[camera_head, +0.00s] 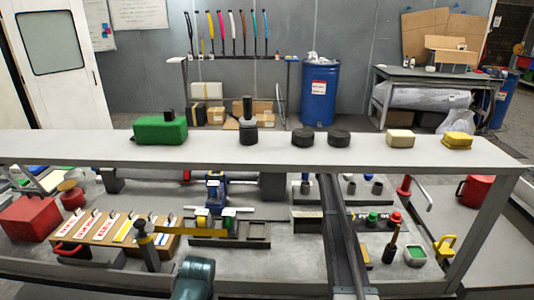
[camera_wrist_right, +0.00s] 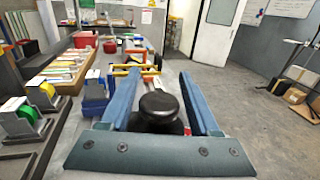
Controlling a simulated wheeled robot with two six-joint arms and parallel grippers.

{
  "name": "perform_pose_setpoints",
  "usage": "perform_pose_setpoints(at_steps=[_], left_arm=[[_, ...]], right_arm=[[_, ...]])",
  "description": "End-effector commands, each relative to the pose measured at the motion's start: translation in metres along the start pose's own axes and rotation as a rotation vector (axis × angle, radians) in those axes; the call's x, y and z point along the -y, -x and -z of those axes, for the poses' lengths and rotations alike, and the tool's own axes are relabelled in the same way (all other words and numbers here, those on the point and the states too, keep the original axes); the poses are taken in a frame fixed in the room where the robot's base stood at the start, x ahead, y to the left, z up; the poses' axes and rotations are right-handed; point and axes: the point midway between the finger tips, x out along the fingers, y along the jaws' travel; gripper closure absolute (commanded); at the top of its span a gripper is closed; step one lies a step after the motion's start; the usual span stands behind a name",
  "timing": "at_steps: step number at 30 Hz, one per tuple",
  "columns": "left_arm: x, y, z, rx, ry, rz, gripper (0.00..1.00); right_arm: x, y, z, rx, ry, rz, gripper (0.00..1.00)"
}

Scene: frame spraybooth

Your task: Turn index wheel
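In the right wrist view, my right gripper (camera_wrist_right: 158,95) shows two blue fingers standing wide apart. A round black knob (camera_wrist_right: 159,104) on a dark, wider base shows between them. I cannot tell whether the fingers touch it, and the gap on each side looks clear. No part is marked as the index wheel, so I cannot tell whether this knob belongs to it. In the head view the knob cannot be made out. A teal rounded piece (camera_head: 195,275) at the bottom edge may be part of my arm. My left gripper is in neither view.
A raised shelf (camera_head: 90,147) crosses above the bench. Tape dispensers (camera_head: 228,225), a labelled sorter (camera_head: 100,228), a grey post (camera_head: 148,250) with a yellow bar (camera_head: 187,232) and a red bin (camera_head: 30,218) crowd the bench. Open floor (camera_wrist_right: 240,100) lies right in the wrist view.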

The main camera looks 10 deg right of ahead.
Motion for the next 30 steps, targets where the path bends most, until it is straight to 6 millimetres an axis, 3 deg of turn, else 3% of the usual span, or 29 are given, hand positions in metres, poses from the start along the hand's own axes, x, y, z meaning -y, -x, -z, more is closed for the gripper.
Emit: perform_pose_setpoints(at_steps=[10,14,30], left_arm=[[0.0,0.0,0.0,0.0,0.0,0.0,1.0],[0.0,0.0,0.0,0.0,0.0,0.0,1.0],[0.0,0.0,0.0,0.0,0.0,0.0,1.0]], right_arm=[[0.0,0.001,0.0,-0.001,0.0,0.0,0.24],[-0.001,0.01,0.0,-0.001,0.0,0.0,0.24],[0.0,0.115,0.0,-0.001,0.0,0.001,0.24]])
